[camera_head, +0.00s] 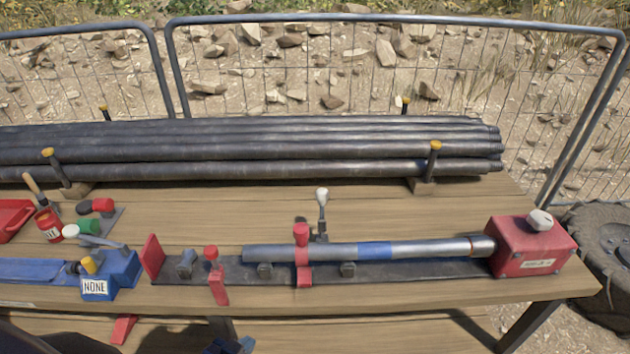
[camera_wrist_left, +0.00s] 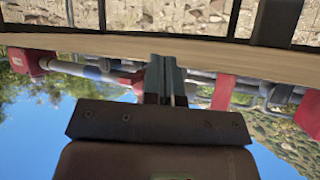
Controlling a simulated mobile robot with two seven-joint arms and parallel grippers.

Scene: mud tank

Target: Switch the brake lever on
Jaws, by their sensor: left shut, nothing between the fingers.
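A lever with a white knob (camera_head: 322,195) stands upright behind the dark rail on the bench. Two red-topped clamp pieces, one at the middle (camera_head: 302,235) and one further left (camera_head: 211,253), stand along the rail. I cannot tell for sure which part is the brake lever. My left gripper (camera_head: 232,346) shows only partly at the bottom edge of the head view, in front of and below the bench edge, apart from the levers. In the left wrist view its fingers (camera_wrist_left: 165,66) are shut and empty near the bench edge. My right gripper is not in view.
A silver rod with a blue band (camera_head: 375,250) lies along the rail into a red box (camera_head: 533,245). A blue unit marked NONE (camera_head: 108,275) stands left. Dark pipes (camera_head: 250,145) lie behind.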

